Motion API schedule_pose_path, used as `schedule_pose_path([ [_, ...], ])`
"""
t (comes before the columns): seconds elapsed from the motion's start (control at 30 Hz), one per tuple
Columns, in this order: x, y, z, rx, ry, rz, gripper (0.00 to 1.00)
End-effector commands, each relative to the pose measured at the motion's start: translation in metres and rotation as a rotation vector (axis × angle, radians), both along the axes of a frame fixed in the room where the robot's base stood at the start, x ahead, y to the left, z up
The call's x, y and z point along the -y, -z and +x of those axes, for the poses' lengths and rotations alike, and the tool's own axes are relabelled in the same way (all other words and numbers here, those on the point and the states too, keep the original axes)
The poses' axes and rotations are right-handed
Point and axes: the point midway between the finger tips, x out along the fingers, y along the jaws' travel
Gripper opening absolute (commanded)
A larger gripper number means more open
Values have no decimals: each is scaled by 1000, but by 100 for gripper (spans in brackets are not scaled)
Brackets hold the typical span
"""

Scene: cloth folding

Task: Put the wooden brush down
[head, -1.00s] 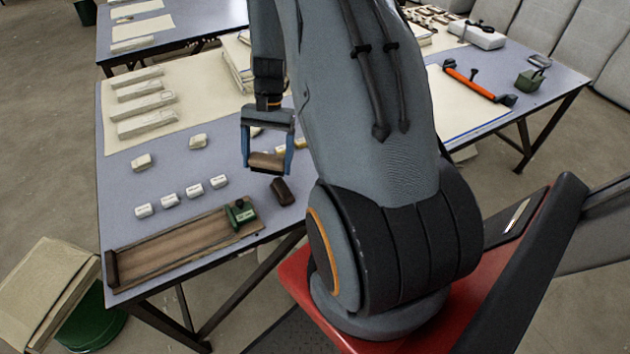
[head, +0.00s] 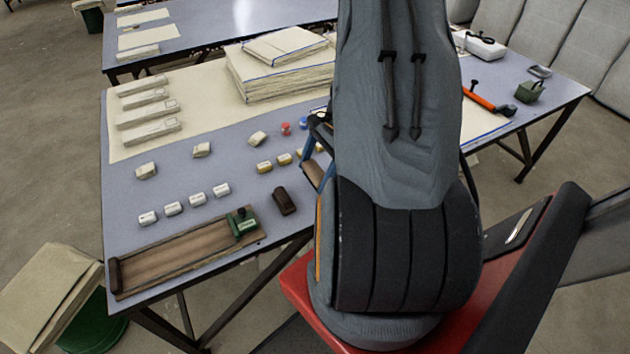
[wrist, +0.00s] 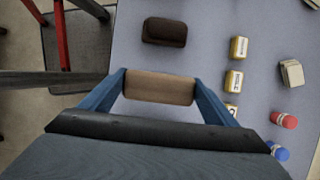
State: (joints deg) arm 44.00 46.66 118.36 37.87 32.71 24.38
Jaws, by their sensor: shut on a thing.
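The wooden brush (wrist: 160,87) is a light brown block held across between the blue fingers of my gripper (wrist: 160,90) in the wrist view. My gripper is shut on it. In the head view the brush (head: 313,174) shows only in part beside my arm, which hides most of my gripper (head: 314,158). The brush appears held above the blue-grey table (head: 230,225), near its front edge; the exact height cannot be told.
A dark brown block (head: 284,201) lies near the front edge; it also shows in the wrist view (wrist: 165,32). Yellow-banded blocks (wrist: 234,78), a red cylinder (wrist: 284,119) and a blue one (wrist: 279,152) lie close by. A wooden tray (head: 160,266) is at the front left.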

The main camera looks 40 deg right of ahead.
Motion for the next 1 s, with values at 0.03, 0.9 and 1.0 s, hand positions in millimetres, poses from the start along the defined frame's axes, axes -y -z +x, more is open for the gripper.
schedule_pose_path([
  [0.03,0,3,0,-1,1,0,57],
  [0.9,0,46,0,0,-1,0,94],
  [1.0,0,45,0,0,-1,0,100],
])
